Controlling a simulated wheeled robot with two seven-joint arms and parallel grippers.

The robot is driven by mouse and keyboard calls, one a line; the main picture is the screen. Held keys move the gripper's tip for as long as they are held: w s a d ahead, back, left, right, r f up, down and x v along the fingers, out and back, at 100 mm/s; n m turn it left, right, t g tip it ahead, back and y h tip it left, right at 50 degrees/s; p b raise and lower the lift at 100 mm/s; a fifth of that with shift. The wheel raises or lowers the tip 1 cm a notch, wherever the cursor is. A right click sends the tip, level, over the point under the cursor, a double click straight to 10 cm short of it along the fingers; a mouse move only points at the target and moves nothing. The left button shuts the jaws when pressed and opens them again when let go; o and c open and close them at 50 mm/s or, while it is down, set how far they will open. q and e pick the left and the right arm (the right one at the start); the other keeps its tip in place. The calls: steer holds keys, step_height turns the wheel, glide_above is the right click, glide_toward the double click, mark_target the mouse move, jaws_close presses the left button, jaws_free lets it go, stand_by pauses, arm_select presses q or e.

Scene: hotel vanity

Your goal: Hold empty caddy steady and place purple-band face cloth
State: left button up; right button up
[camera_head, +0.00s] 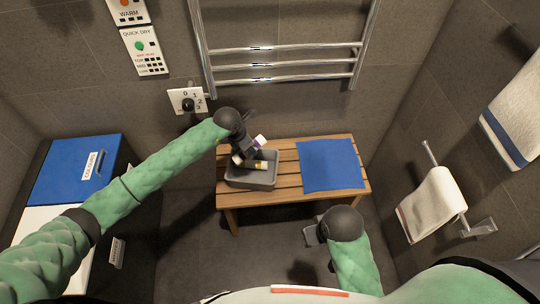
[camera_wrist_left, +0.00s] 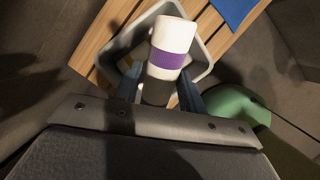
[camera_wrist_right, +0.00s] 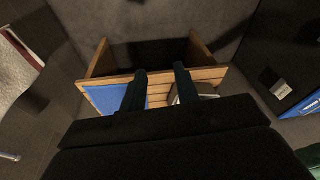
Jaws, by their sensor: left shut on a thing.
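A grey open caddy (camera_head: 250,182) sits on the left part of the wooden bench, and its rim also shows in the left wrist view (camera_wrist_left: 203,52). A white rolled face cloth with a purple band (camera_wrist_left: 172,60) is between the fingers of my left gripper (camera_wrist_left: 160,93), which is shut on it. The cloth (camera_head: 259,141) is held over the caddy. A roll with a yellow band (camera_head: 261,165) appears to lie inside the caddy, partly hidden by my gripper. My right gripper (camera_wrist_right: 160,78) is open and empty, in front of the bench and apart from the caddy.
A blue mat (camera_head: 331,164) covers the right part of the slatted bench (camera_head: 287,157). A chrome towel rail (camera_head: 285,67) is on the wall behind. A white towel (camera_head: 432,205) hangs on a rail at right.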

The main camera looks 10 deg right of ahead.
steer(key=w+a+r+n+t, duration=0.15)
steer(key=w+r, duration=0.25)
steer(key=w, duration=0.4)
steer(key=w+r+t, duration=0.2)
steer(key=w+r, duration=0.3)
steer(key=w, duration=0.3)
steer(key=w+a+f+n, duration=0.1)
steer(key=w+a, duration=0.2)
steer(key=w, duration=0.6)
steer(key=w+a+f+n, duration=0.1)
steer(key=w+a+n, duration=0.15)
steer(key=w, duration=0.75)
steer(key=f+m+g, duration=0.1)
steer(key=f+m, duration=0.2)
steer(key=f, duration=0.7)
steer(key=f+m+g, duration=0.2)
steer(key=f+m, duration=0.1)
steer(key=f, duration=0.7)
steer(key=s+f+m+g, duration=0.1)
steer(key=f+m+g, duration=0.1)
steer(key=f, duration=0.8)
steer(key=shift+s+a+m+g, duration=0.1)
steer(key=shift+a+m+g, duration=0.15)
steer(key=shift+m, duration=0.55)
jaws_close()
